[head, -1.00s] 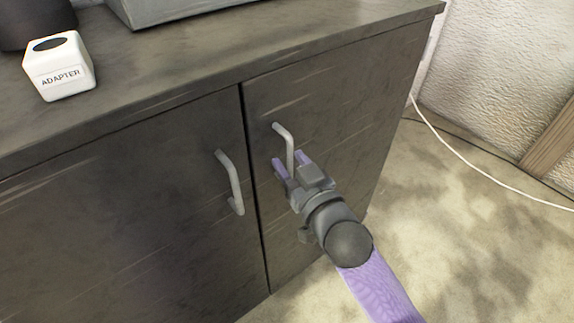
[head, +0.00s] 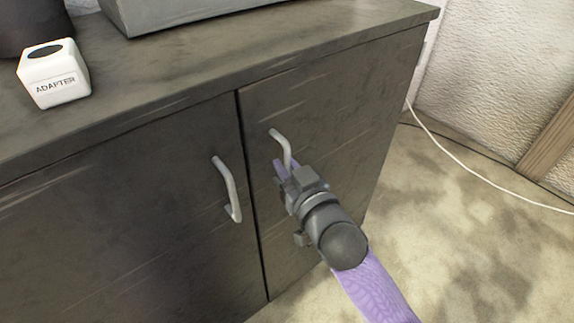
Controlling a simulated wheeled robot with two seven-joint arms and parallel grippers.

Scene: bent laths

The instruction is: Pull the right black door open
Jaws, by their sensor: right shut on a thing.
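The right black door (head: 330,110) of the dark cabinet is flush with the front, closed. Its grey bar handle (head: 281,143) stands near the door's left edge. My left gripper is not in view.
On the cabinet top (head: 210,85) stand a white box marked ADAPTER (head: 54,75), a grey case (head: 170,14) and a dark round object (head: 30,25). A white cable (head: 470,170) runs over the floor at the right. The floor (head: 430,250) right of the cabinet is otherwise clear.

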